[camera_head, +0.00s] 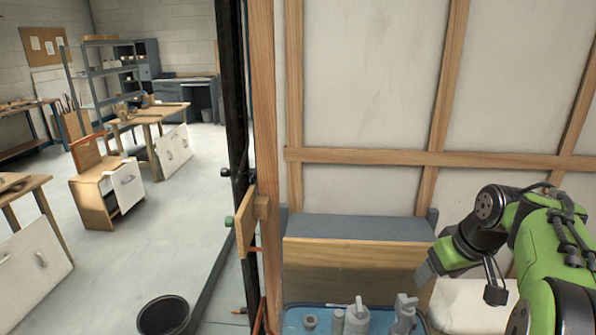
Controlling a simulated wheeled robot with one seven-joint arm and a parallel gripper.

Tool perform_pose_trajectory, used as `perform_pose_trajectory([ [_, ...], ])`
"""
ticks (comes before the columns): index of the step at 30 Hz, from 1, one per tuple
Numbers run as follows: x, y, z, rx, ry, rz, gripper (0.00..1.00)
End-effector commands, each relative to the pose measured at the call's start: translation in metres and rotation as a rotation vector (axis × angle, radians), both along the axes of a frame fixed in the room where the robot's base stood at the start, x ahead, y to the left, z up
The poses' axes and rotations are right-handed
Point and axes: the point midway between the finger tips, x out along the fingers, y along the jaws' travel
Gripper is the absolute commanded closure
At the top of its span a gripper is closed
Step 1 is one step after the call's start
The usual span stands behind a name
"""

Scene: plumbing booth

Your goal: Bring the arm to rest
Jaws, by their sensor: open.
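My arm, green and black, comes in from the right side of the head view and bends down to the left. My gripper (427,272) is the dark end of it, in front of the right end of the wooden-fronted bench box. It points down and left, above the right part of a blue tray. I see nothing held in it. Its fingers are small and dark here, and the gap between them is hard to make out.
The blue tray (292,322) holds several grey fittings (357,318) at the bottom edge. A grey-topped wooden box (350,262) stands behind it against the stud wall (365,75). A white rounded thing (470,300) is under my arm. A black bucket (163,315) stands on open floor at left.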

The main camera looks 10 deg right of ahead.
Motion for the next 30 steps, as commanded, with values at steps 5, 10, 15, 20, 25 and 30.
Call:
perform_pose_trajectory([
  [5,-0.037,0.105,0.034,-0.015,-0.025,0.004,0.30],
  [10,-0.115,0.180,0.034,-0.013,-0.063,-0.024,0.30],
  [15,-0.173,0.200,0.013,-0.001,-0.095,-0.048,0.30],
  [20,-0.186,0.201,0.004,0.004,-0.100,-0.058,0.30],
  [25,-0.186,0.201,0.004,0.004,-0.100,-0.058,0.30],
  [30,-0.185,0.201,0.004,0.003,-0.100,-0.057,0.30],
])
